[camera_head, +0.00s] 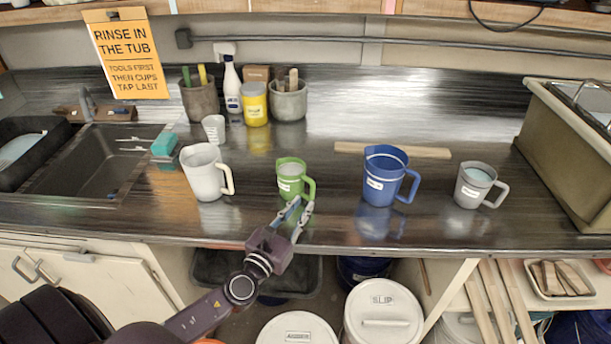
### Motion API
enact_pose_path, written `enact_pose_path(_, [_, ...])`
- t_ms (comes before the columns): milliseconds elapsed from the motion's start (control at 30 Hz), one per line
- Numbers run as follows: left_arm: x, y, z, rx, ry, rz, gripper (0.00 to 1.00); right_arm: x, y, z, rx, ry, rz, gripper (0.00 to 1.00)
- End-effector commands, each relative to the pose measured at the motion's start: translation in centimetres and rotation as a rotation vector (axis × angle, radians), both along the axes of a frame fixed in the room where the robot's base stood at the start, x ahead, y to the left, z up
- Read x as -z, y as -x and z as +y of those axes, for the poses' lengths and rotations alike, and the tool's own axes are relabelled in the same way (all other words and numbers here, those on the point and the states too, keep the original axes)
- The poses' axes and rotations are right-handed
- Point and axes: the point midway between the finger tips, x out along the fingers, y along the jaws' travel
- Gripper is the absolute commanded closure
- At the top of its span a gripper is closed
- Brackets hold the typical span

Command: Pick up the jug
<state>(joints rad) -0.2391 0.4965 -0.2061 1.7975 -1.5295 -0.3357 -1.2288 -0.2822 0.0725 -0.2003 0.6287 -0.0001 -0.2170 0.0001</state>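Four-sided choice of jugs aside, a green jug (289,178) with a white label stands upright on the dark counter (340,228), its handle to the right. My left gripper (304,202) is at its near right side, with the fingertips close to the lower part of the handle. The fingers are apart and look open; I cannot tell whether they touch the handle. A white jug (203,176) stands to the left, a blue jug (380,182) to the right, and a grey jug (470,187) farther right. My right gripper is not in view.
A sink (75,172) is at the left and a beige box-like unit (570,140) at the right. Behind the jugs stand a small cup (213,129), a yellow jar (254,108) and tool pots (289,105). A wooden strip (430,152) lies behind the blue jug.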

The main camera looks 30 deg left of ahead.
Motion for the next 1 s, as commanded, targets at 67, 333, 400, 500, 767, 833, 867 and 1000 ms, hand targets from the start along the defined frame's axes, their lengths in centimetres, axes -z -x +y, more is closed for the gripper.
enact_pose_path(67, [0.0, -0.5, -0.1, 0.010, -0.027, 0.001, 0.81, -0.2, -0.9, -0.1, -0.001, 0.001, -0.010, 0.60])
enact_pose_path(333, [-0.1, -3.1, 0.0, 0.009, -0.024, 0.001, 0.81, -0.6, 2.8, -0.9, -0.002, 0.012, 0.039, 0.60])
enact_pose_path(400, [-0.2, -3.9, 0.1, 0.009, -0.025, 0.001, 0.81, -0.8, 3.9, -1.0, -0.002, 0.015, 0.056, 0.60])
enact_pose_path(500, [-0.3, -5.5, 0.3, 0.008, -0.024, 0.000, 0.81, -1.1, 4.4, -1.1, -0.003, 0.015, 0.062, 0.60])
enact_pose_path(767, [0.0, -7.8, 0.3, 0.009, -0.021, 0.002, 0.81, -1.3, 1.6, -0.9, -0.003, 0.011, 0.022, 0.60])
enact_pose_path(833, [0.0, -7.8, 0.3, 0.009, -0.020, 0.002, 0.81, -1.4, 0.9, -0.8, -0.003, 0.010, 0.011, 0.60])
enact_pose_path(867, [0.0, -7.8, 0.3, 0.009, -0.020, 0.002, 0.81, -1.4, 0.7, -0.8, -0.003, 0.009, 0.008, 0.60])
enact_pose_path(1000, [0.0, -7.8, 0.3, 0.009, -0.020, 0.002, 0.84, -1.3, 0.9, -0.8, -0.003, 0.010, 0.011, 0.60])
